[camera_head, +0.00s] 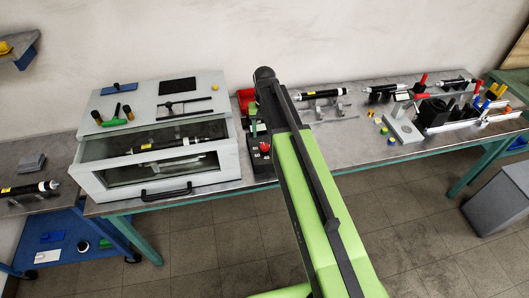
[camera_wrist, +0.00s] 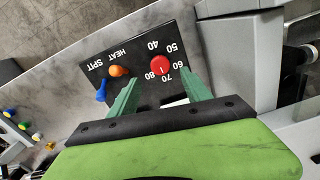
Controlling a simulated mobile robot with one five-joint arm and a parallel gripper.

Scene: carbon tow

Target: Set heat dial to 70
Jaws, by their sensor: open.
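The black control panel (camera_wrist: 135,48) shows upside down in the wrist view, with a red dial (camera_wrist: 160,64) ringed by numbers from 40 to 80. A small white mark on the dial points toward the 70 and 80 side; its exact reading is too small to tell. An orange knob (camera_wrist: 119,71) and a blue lever (camera_wrist: 101,91) sit beside it, near the words HEAT and SPIT. My gripper (camera_wrist: 160,80) is open, its green fingers apart on either side of the dial's lower edge in the picture. I cannot tell whether they touch it. The red dial also shows in the head view (camera_head: 264,147).
A grey box with a window (camera_head: 155,160) stands left of the panel on the bench. A red bin (camera_head: 246,98) is behind the panel. Black cylinders on stands (camera_head: 322,94) and a grey fixture (camera_head: 403,127) lie to the right.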

